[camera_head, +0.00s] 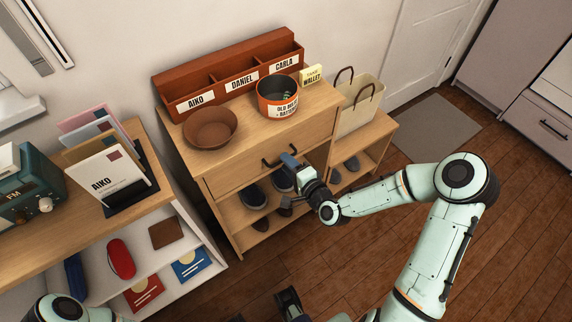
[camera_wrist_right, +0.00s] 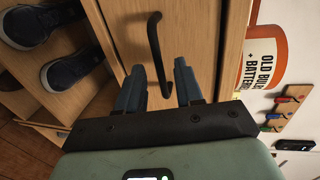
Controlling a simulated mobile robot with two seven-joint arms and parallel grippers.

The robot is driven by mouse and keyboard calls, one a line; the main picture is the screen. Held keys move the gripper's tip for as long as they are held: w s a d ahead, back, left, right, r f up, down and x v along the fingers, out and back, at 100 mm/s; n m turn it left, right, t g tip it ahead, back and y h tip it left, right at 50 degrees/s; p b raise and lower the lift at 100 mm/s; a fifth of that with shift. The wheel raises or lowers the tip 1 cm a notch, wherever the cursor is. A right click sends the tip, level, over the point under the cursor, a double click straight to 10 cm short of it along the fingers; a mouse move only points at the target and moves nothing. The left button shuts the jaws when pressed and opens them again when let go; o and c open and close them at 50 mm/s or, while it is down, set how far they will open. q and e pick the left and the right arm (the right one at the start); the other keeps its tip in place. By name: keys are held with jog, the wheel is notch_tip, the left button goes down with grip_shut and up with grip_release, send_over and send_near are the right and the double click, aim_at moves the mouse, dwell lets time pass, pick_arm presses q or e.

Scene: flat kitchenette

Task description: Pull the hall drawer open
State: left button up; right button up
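The hall drawer (camera_head: 238,169) is the wide wooden front under the top of the hall cabinet, and it looks closed. Its dark bar handle (camera_head: 270,162) is partly hidden by my right gripper (camera_head: 287,164). In the right wrist view, the handle (camera_wrist_right: 154,45) runs down between the two blue fingers of the right gripper (camera_wrist_right: 159,88). The fingers are apart, one on each side of the bar, with no clear grip on it. A dark part at the bottom edge of the head view seems to be my left gripper (camera_head: 289,303), cut off by the frame.
On the cabinet top stand a brown bowl (camera_head: 210,129), a battery tin (camera_head: 278,97) and a labelled letter rack (camera_head: 221,85). Shoes (camera_head: 254,196) sit on the shelf below the drawer. A tote bag (camera_head: 359,107) stands at right. Wooden floor (camera_head: 270,262) in front is mostly clear.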

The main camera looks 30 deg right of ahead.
jog(key=shift+w+f, duration=0.15)
jog(key=shift+w, duration=0.5)
grip_shut()
dwell(1.0)
